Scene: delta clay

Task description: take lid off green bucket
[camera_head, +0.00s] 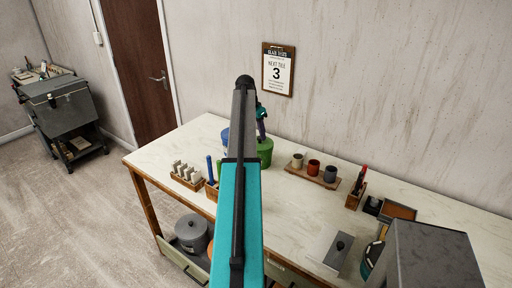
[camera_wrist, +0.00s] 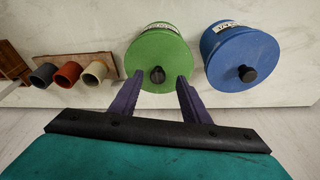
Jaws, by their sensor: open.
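The green bucket (camera_head: 265,152) stands on the worktable toward the wall, partly hidden behind my arm in the head view. In the wrist view the green bucket (camera_wrist: 147,87) has its green lid (camera_wrist: 160,50) on, with a dark round knob (camera_wrist: 157,75) on top. My gripper (camera_wrist: 172,82) is open, its two purple fingers near the lid. The knob shows between the fingertips, close to the left finger; I cannot tell whether they touch. In the head view my gripper (camera_head: 261,112) appears above the green bucket.
A blue bucket (camera_wrist: 240,55) with its own lid stands just right of the green one in the wrist view. A wooden board with three cups (camera_head: 314,170) is on the other side. A block rack (camera_head: 187,176) stands nearer the front. The wall is close behind.

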